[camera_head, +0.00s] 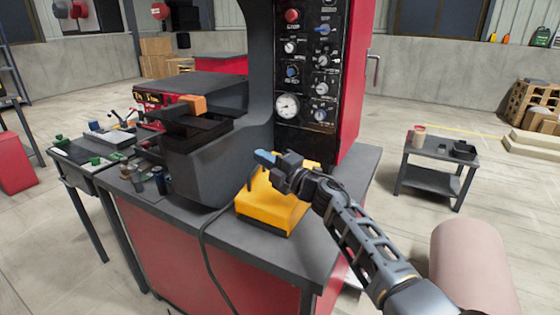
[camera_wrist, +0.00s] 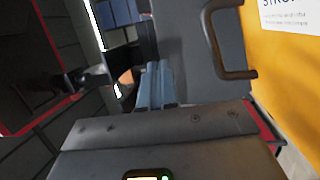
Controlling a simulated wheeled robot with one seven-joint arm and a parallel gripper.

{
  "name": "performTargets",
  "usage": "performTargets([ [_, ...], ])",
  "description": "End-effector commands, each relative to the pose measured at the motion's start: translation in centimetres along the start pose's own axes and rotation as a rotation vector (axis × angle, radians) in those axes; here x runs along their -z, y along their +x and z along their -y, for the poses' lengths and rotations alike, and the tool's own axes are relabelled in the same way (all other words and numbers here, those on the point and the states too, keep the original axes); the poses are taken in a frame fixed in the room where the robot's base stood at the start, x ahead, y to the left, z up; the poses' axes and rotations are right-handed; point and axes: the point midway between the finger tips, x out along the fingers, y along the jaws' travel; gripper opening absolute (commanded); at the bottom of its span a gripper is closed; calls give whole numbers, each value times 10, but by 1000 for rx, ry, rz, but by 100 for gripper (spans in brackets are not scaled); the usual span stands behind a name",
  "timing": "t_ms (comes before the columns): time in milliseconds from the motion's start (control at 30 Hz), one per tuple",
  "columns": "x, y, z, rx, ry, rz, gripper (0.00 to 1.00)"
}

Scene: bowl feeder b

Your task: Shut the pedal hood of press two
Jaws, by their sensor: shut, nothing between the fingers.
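The yellow pedal hood (camera_head: 266,208) sits on the grey top of the press bench, at the foot of the press. My wrist covers its upper part in the head view, and I cannot tell how far open it is. A yellow face with a white label (camera_wrist: 285,75) fills the right of the wrist view. My gripper (camera_head: 265,157) is above the hood, its blue fingers shut and empty, pointing left towards the press. The shut fingers also show in the wrist view (camera_wrist: 155,85), apart from the yellow face.
The dark press column with its gauge and knob panel (camera_head: 312,75) stands behind the gripper. The press's grey lower body (camera_head: 205,165) is close on the left. A black cable (camera_head: 207,250) hangs over the bench front. A small side table (camera_head: 440,150) stands at right.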

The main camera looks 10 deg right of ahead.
Motion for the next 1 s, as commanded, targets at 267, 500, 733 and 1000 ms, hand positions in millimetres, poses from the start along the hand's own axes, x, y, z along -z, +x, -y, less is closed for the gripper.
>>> performTargets([
  [267,4,23,17,156,-41,1,0],
  [500,7,32,30,226,-58,1,0],
  [733,7,34,34,244,-61,1,0],
  [1000,7,34,34,243,-61,1,0],
])
